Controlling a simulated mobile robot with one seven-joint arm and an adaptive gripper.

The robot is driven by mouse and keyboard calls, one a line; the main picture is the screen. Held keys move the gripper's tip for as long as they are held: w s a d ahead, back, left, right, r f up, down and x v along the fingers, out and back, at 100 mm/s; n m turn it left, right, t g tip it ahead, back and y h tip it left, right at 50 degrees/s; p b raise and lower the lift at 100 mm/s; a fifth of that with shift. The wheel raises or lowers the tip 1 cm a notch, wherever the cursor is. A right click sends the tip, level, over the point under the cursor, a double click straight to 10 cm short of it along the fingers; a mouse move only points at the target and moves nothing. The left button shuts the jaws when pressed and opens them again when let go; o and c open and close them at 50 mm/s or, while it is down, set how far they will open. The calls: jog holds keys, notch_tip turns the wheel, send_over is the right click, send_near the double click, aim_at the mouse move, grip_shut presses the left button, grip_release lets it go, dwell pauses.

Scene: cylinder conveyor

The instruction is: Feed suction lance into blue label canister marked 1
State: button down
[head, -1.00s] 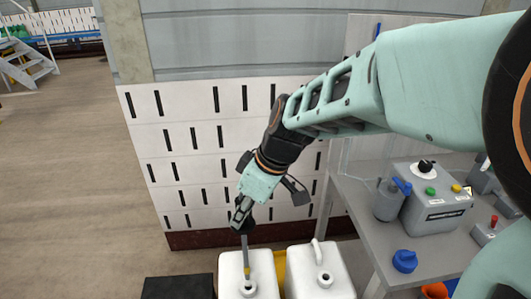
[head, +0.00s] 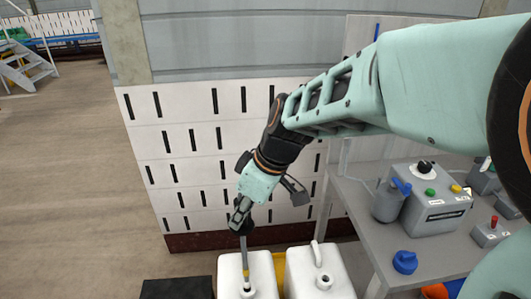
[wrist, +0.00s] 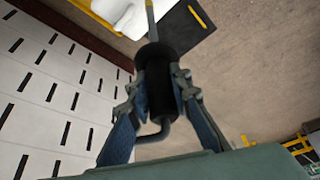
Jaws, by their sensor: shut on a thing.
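My gripper (head: 240,215) is shut on the black grip of the suction lance (head: 244,257). In the wrist view my gripper (wrist: 160,88) has a finger on each side of the black grip of the lance (wrist: 158,75), with a bent grey tube at its near end. The thin grey shaft with a yellow band points down, nearly upright, at the open neck of the left white canister (head: 231,275). Its tip is at the neck; I cannot tell how deep it is. A second white canister (head: 306,272) stands to the right. No blue label or number is visible on either.
A grey workbench (head: 365,228) at right holds a grey control box (head: 434,213), a grey jug (head: 388,204) and a blue cap (head: 405,262). A black box-like thing (head: 177,288) is left of the canisters. A slotted white wall panel (head: 185,200) stands behind.

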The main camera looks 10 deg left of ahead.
aim_at(246, 226)
jog(key=shift+f, duration=0.1)
dwell(0.4)
jog(key=shift+f+b, duration=2.9)
jog(key=shift+b, duration=0.25)
jog(key=shift+f+b, duration=0.1)
jog(key=shift+b, duration=0.2)
jog(key=shift+f+b, duration=2.85)
jog(key=shift+f, duration=0.1)
jog(key=shift+f+b, duration=2.85)
jog(key=shift+f, duration=0.15)
jog(key=shift+f, duration=0.1)
